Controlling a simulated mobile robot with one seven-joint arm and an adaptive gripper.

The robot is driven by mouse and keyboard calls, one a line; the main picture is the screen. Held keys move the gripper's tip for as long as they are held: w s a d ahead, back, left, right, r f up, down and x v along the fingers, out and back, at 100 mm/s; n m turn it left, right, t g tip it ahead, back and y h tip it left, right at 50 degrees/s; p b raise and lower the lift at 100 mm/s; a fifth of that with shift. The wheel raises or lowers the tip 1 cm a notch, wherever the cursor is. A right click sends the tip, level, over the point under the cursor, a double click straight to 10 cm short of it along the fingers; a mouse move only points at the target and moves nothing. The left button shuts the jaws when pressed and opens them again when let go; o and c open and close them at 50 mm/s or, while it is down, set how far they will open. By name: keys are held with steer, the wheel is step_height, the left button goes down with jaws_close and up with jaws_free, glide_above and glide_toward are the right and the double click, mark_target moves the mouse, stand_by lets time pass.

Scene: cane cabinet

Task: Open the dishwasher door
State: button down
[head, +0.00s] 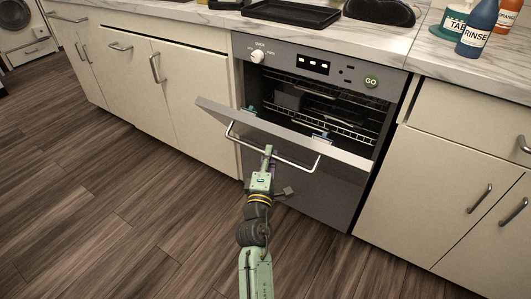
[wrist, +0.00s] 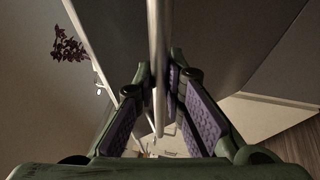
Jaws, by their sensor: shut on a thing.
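The dishwasher (head: 318,56) is built in under the counter, with a dark control panel, a knob and a green GO button. Its door (head: 225,113) is partly open, tilted out and down, and the racks inside show above it. A metal bar handle (head: 306,167) runs across the door's outer face.
Cream cabinets with metal handles stand left (head: 145,85) and right (head: 450,185) of the dishwasher. A black tray (head: 292,14) and bottles, one blue labelled RINSE (head: 477,30), stand on the marble counter. The wood floor (head: 130,215) in front is clear.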

steer(key=shift+f, duration=0.25)
steer(key=c, duration=1.8)
jaws_free()
steer(key=shift+o, duration=0.7)
steer(key=shift+r, duration=0.1)
steer(key=shift+r, duration=0.1)
